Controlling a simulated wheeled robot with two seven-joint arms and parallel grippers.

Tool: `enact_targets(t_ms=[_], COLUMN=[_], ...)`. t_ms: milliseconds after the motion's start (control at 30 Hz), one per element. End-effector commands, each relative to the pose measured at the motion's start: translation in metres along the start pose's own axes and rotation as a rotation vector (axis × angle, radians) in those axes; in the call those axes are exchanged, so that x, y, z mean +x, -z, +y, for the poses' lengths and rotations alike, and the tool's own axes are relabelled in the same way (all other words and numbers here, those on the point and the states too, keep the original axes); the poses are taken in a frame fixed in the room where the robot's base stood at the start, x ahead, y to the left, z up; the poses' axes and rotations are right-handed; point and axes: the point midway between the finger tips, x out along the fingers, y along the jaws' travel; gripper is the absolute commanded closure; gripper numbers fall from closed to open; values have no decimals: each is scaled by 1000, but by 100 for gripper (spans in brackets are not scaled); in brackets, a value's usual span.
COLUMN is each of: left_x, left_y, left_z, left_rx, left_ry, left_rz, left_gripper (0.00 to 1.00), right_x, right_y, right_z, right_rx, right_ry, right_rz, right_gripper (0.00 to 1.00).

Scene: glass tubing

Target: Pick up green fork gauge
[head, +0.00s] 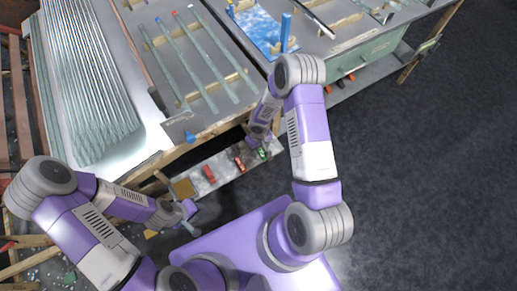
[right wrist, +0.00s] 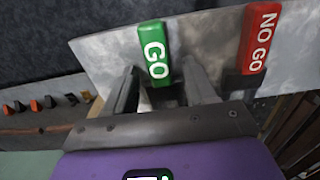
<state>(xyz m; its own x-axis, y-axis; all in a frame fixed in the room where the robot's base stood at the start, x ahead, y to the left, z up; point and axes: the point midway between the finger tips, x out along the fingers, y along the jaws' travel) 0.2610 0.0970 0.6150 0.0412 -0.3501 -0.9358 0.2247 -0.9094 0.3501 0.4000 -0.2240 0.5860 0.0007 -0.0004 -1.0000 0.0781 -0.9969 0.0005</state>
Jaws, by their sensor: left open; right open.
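The green fork gauge (right wrist: 155,52), marked GO, lies on a grey shelf and shows small in the head view (head: 262,153). My right gripper (right wrist: 160,70) is open, with one finger on each side of the gauge's near end. I cannot tell whether the fingers touch it. In the head view my right gripper (head: 258,143) is low over the shelf's right end. My left gripper (head: 189,213) is open and empty at the lower left, away from the gauge.
A red NO GO gauge (right wrist: 260,40) lies to the right of the green one. Another red piece (head: 209,173) is further left on the grey shelf (head: 224,170). The workbench (head: 150,75) with several glass tubes stands behind. The dark floor at right is clear.

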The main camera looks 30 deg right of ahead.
Motion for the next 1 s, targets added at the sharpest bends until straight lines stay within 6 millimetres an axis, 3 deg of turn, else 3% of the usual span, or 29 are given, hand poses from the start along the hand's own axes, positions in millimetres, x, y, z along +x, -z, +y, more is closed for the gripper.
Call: enact_targets(t_ms=[67, 433, 767, 1000], left_x=[0, 0, -2, -17], left_y=[0, 0, 0, -1], left_z=[0, 0, 1, 6], left_rx=[0, 0, 0, 0], left_ry=[0, 0, 0, 0], left_rz=[0, 0, 0, 0], left_gripper=[57, 57, 57, 57], right_x=[0, -1, -5, -48], right_y=[0, 0, 0, 1], right_z=[0, 0, 0, 0], right_rx=[0, 0, 0, 1], right_ry=[0, 0, 0, 0], right_rz=[0, -1, 1, 3], right_gripper=[45, 100, 100, 100])
